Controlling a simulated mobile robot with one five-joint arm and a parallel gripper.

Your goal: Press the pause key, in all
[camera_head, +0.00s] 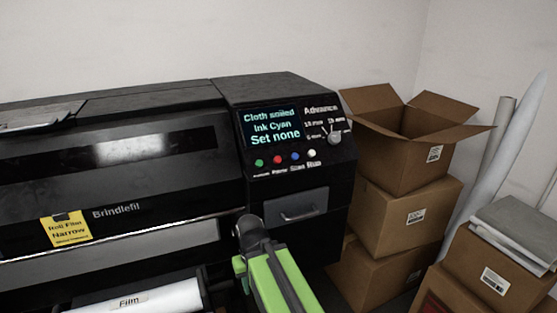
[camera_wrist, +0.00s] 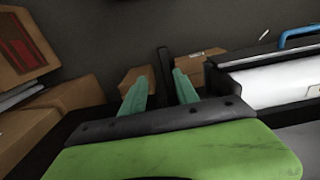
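The printer's control panel (camera_head: 290,141) is on the right end of a large black machine. Below its display is a row of small round keys: a green key (camera_head: 259,163), a red key (camera_head: 277,159), a blue key (camera_head: 294,156) and a whitish key (camera_head: 311,153). The labels under them are too small to read surely, so I cannot tell which is pause. My gripper (camera_wrist: 159,84) shows two teal fingers spread apart with nothing held between them. In the head view my green arm is below the panel, apart from the keys; the fingertips are not clear there.
The display (camera_head: 271,125) reads "Cloth soiled, Ink Cyan, Set none". An "Advance" dial (camera_head: 334,137) is right of it. A drawer with a handle (camera_head: 303,213) is below the keys. Stacked cardboard boxes (camera_head: 408,213) stand right of the machine. A film roll (camera_head: 150,300) is at lower left.

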